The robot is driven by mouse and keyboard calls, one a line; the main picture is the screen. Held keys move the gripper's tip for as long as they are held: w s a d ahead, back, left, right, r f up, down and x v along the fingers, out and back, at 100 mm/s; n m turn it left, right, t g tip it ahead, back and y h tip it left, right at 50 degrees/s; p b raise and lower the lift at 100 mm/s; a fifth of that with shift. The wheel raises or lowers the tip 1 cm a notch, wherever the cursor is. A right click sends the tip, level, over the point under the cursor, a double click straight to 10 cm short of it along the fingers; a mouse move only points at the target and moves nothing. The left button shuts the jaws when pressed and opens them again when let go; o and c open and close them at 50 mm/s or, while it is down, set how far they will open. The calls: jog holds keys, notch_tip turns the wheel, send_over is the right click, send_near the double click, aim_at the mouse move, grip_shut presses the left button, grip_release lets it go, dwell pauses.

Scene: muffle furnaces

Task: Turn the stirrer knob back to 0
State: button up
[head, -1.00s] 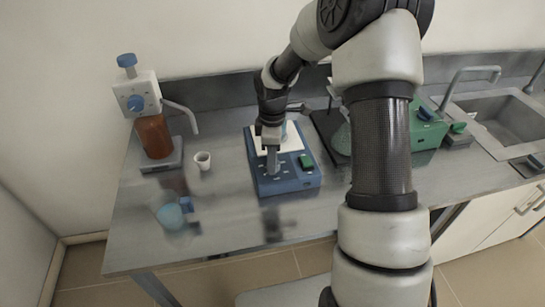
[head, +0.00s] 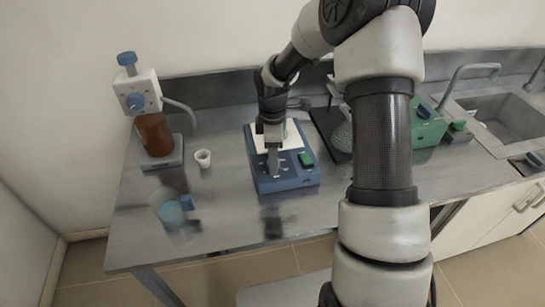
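The stirrer (head: 290,184) is a blue box with a white top plate (head: 293,136), standing on the bench in the middle of the head view. A green switch (head: 306,160) sits on the right of its sloping front panel. White marks show on the panel around my gripper. My gripper (head: 273,172) points down at the left part of this panel, with its fingertips at or just above the surface. The stirrer knob is hidden behind or between the fingers. I cannot tell whether the fingers are open or shut on it.
A brown bottle with a white dispenser (head: 137,93) stands at the left, with a small white cup (head: 203,158) beside it. A clear beaker with blue liquid (head: 172,213) is at the front left. A green device (head: 428,124) and a sink (head: 505,118) are at the right.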

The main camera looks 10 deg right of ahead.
notch_tip(320, 180, up, 18)
jog(key=shift+f+p, duration=0.25)
jog(key=shift+p, duration=0.2)
jog(key=shift+s, duration=0.1)
jog(key=s+r+m+t+p, duration=0.1)
jog(key=s+r+m, duration=0.3)
jog(key=s, duration=0.4)
jog(key=s+r+m+t+p, duration=0.1)
jog(key=s+r+m+t, duration=0.1)
jog(key=s+r+m, duration=0.3)
jog(key=s+r+m+t+p, duration=0.1)
jog(key=s+r+m+t, duration=0.1)
jog(key=s+r+m, duration=0.2)
jog(key=s+m, duration=0.3)
jog(key=s, duration=0.5)
jog(key=shift+r+t+p, duration=0.15)
jog(key=shift+t+p, duration=0.15)
jog(key=shift+p, duration=0.1)
jog(key=shift+s, duration=0.1)
